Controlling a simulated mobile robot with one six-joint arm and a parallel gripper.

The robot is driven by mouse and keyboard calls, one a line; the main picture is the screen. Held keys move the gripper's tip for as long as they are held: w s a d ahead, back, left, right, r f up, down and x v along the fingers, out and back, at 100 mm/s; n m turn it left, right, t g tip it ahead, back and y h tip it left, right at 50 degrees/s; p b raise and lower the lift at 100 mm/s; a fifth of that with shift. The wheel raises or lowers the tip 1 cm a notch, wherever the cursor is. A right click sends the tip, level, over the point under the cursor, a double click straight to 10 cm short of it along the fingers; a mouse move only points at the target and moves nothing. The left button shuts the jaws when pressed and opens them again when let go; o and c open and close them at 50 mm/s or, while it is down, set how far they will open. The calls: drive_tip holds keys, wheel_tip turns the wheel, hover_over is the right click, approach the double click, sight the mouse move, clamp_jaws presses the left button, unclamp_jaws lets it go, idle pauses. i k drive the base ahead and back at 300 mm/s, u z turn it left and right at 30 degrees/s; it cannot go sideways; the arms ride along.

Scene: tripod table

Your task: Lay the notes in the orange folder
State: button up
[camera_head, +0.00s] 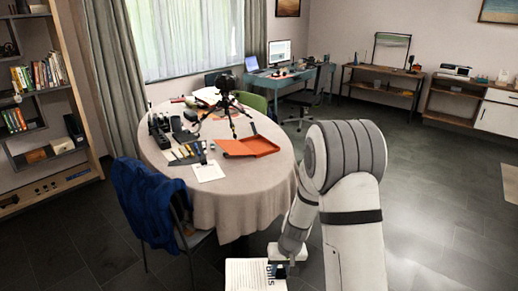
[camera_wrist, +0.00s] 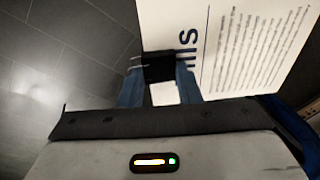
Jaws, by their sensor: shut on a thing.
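The notes (camera_head: 245,275), white printed paper with large dark-blue lettering, are at the bottom of the head view, in front of the table and away from it. They also fill the upper right of the wrist view (camera_wrist: 235,45). My gripper (camera_head: 281,269) is shut on their edge. In the wrist view its blue-grey fingers (camera_wrist: 160,72) meet at a black piece, perhaps a clip, on that edge. The orange folder (camera_head: 252,147) lies on the right part of the round table, apart from my gripper; it looks open. The lower end of the notes is cut off in the head view.
The round table (camera_head: 235,190) has a pale cloth. A black tripod (camera_head: 229,100) stands behind the folder; dark items and a white sheet (camera_head: 208,171) lie to its left. A chair with a blue jacket (camera_head: 150,200) stands at the table's front left. Floor at right is clear.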

sight(258, 147)
drive_tip(key=u, duration=0.05)
drive_tip(key=i, duration=0.95)
